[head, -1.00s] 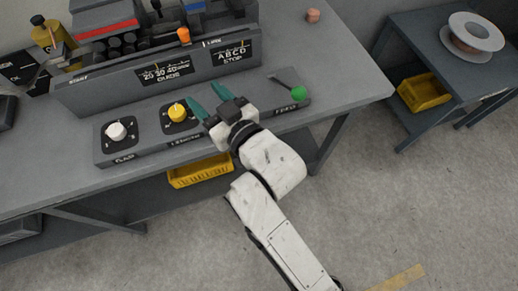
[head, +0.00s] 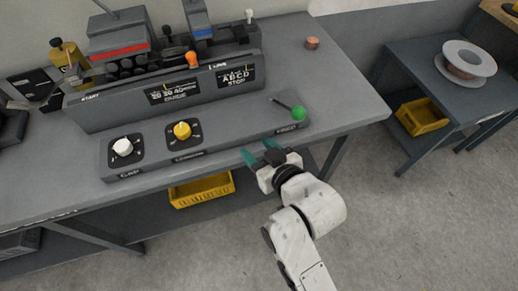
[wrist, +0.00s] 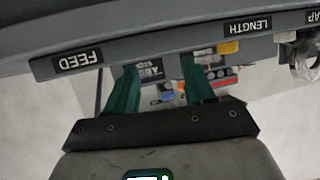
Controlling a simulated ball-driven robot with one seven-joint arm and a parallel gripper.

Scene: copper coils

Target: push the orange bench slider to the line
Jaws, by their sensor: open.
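The orange slider (head: 192,59) stands on the top edge of the upright grey guide panel (head: 115,105) on the bench, a little left of the white line mark (head: 218,66). The START mark (head: 91,98) is farther left on that panel. My gripper (head: 259,152) is open and empty, with teal fingers, at the front of the bench near the control strip, well apart from the slider. In the wrist view its fingers (wrist: 159,68) are spread, with the FEED and LENGTH labels above them.
The low control strip carries a white knob (head: 123,147), a yellow knob (head: 182,130) and a green-tipped lever (head: 298,113). A small copper piece (head: 312,43) lies at the back right. A side table (head: 425,60) with a spool (head: 465,60) stands right. The bench's right end is mostly clear.

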